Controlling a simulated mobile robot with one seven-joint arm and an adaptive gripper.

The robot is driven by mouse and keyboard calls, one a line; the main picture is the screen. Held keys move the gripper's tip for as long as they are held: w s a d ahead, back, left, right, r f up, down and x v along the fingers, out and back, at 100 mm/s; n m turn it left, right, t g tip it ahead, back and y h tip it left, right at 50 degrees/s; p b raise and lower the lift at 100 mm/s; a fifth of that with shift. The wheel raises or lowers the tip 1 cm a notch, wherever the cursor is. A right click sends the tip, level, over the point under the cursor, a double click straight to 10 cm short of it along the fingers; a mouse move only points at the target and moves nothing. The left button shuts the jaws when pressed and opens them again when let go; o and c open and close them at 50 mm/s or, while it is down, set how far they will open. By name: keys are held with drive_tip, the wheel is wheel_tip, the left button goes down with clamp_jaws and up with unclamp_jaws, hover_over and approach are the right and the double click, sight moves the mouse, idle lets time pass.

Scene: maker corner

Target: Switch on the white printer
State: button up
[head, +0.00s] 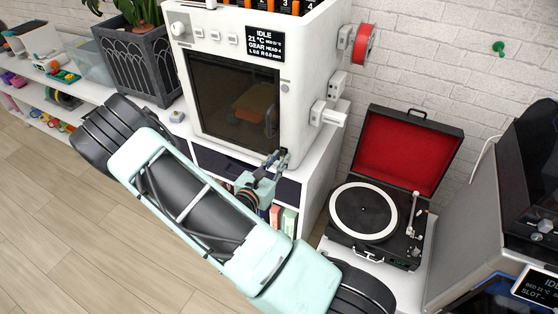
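The white printer (297,70) stands on a white cabinet in the upper middle of the head view. Its display (265,45) is lit and reads IDLE with 21 °C. A round knob (180,29) and several small buttons (216,36) sit on its front at the upper left, above the dark door window (232,98). My gripper (279,157) is in front of the printer's lower right front corner, well below the display and buttons. Its fingers are small and seen at an angle, so I cannot tell whether they are open, or whether they touch the printer.
A record player (372,212) with its red-lined lid up stands to the right. A grey machine (477,225) with a lit screen is at the right edge. A planter (138,68) stands left of the printer. A red spool (363,44) juts from the printer's right side.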

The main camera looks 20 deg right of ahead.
drive_tip(key=v, duration=1.2)
idle(0.4)
